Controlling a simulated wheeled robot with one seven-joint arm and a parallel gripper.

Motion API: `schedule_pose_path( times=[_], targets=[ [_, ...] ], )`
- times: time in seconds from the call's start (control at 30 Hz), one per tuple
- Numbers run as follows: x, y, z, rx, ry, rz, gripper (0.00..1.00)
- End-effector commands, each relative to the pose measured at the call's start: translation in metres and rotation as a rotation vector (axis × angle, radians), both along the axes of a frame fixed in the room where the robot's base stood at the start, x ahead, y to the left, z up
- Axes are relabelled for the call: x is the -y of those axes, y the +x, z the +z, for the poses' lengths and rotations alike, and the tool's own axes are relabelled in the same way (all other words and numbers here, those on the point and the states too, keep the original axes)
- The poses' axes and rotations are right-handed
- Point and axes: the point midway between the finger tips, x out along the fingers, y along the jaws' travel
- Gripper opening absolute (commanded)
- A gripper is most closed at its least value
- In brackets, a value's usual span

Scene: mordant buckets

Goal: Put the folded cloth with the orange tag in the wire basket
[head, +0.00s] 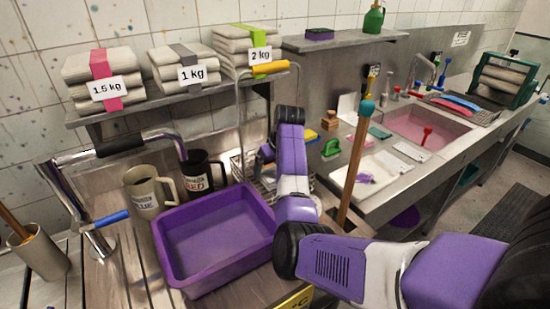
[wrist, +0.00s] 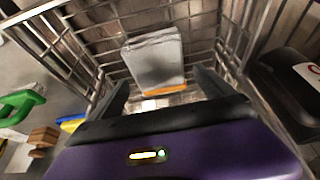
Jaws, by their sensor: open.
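The folded cloth (wrist: 155,62) is grey with an orange tag along its near edge. In the wrist view it lies inside the wire basket (wrist: 92,72), with basket wires around it. My gripper (wrist: 163,88) is over the basket, its two fingers open and apart on either side of the cloth's near end. I see no clear contact between fingers and cloth.
A dark mug (head: 203,172) and a beige mug (head: 150,192) stand left of the basket. A purple tub (head: 262,255) is in front. A wooden stick (head: 352,160) rises at right, before the sink counter. A shelf above holds labelled cloth stacks (head: 103,75).

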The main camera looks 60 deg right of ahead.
Motion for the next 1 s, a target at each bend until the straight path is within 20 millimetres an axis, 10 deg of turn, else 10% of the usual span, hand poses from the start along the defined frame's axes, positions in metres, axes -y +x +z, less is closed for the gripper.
schedule_pose_path(
  times=[0.43,1.0],
  targets=[
    [-0.016,-0.027,0.077,0.001,-0.003,-0.001,0.93],
    [-0.020,-0.031,0.089,0.000,0.000,0.001,0.93]
  ],
)
